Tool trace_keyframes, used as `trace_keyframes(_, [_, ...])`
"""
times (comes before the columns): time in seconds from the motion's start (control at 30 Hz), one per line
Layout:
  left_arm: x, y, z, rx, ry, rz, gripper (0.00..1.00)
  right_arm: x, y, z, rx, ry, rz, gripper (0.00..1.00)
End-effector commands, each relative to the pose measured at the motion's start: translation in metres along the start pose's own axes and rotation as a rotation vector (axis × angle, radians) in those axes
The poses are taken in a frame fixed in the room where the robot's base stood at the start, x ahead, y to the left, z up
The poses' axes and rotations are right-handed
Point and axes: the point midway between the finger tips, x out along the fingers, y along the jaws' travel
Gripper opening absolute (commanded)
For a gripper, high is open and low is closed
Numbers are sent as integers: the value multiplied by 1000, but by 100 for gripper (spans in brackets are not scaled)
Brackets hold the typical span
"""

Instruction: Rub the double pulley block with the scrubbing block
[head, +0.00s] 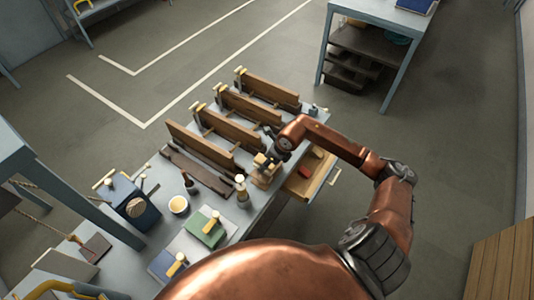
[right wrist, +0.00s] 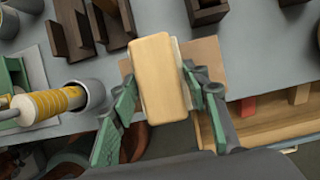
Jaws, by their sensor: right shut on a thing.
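My right gripper (right wrist: 160,92) is shut on a tan block with a pale layer under it, which looks like the scrubbing block (right wrist: 158,72). In the head view my right gripper (head: 268,160) is over the bench near its right edge. A flat tan wooden piece (right wrist: 207,58) shows beneath the held block; a tan piece (head: 264,178) also shows under the gripper in the head view. I cannot tell whether this is the double pulley block, or whether the held block touches it. My left gripper is not in view.
Several brown wooden racks (head: 208,148) stand behind the gripper on the grey bench (head: 232,222). An open drawer (head: 312,176) with a red item juts out at the right.

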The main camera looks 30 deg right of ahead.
Motion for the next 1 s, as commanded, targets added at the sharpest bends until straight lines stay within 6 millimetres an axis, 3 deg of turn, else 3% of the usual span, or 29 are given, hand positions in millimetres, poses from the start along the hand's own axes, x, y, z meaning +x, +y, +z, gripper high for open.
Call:
trace_keyframes(0.33, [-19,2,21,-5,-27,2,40,-32,0,16,-4,-4,-2,0])
trace_keyframes(0.6, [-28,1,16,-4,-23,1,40,-53,1,26,-6,-3,-1,0])
trace_keyframes(1.0, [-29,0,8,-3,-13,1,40,-57,1,28,-6,-3,0,0])
